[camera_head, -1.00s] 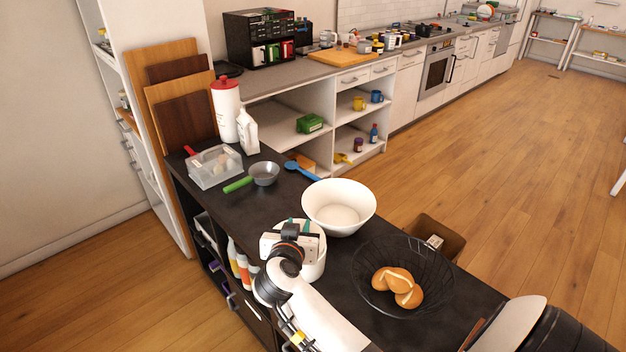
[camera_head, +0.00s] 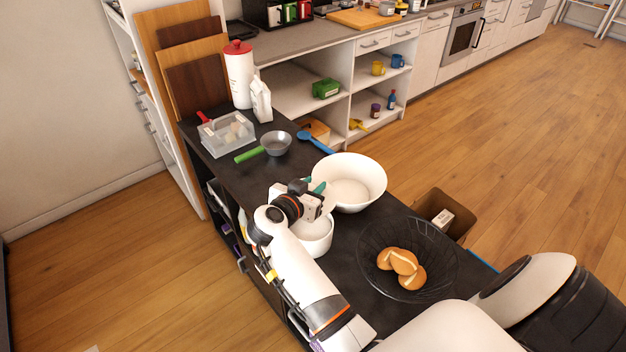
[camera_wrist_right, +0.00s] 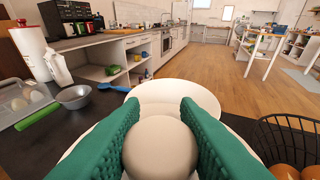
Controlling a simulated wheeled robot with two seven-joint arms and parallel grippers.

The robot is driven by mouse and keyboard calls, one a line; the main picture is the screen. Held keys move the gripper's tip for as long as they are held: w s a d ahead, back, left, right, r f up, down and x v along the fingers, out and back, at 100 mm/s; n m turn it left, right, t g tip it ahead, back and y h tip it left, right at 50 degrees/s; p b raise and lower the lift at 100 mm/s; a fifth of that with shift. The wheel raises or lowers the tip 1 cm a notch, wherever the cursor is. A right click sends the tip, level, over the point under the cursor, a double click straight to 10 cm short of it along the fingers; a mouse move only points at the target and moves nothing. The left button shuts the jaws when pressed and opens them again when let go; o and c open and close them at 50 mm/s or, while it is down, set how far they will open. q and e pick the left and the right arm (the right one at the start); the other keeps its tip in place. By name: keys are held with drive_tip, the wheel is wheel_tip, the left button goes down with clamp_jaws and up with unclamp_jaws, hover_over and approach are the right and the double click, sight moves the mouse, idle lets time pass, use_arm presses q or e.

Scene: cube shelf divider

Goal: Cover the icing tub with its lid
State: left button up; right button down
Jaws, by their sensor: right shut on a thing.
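The icing tub (camera_head: 318,244) is a white round container on the dark counter, partly hidden behind my right wrist in the head view. My right gripper (camera_head: 318,193) is over the tub. In the right wrist view, its green ribbed fingers (camera_wrist_right: 160,135) are shut on a pale round knob (camera_wrist_right: 160,148), which looks like the handle of the lid. The lid's disc is mostly hidden by the fingers; a white rim shows beside them. I cannot tell whether the lid touches the tub. My left gripper is not in view.
A large white bowl (camera_head: 350,192) stands just behind the tub. A black wire basket (camera_head: 440,262) with bread rolls is to its right.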

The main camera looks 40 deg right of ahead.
wheel_tip(320, 180, down, 7)
drive_tip(key=shift+f+b, duration=0.2)
drive_tip(key=shift+b, duration=0.25)
drive_tip(key=shift+f, duration=0.15)
idle(0.5)
drive_tip(key=shift+f+b, duration=0.4)
drive_tip(key=shift+f, duration=0.55)
drive_tip(key=c, duration=1.4)
unclamp_jaws()
drive_tip(key=o, duration=0.5)
drive_tip(key=shift+o, duration=0.2)
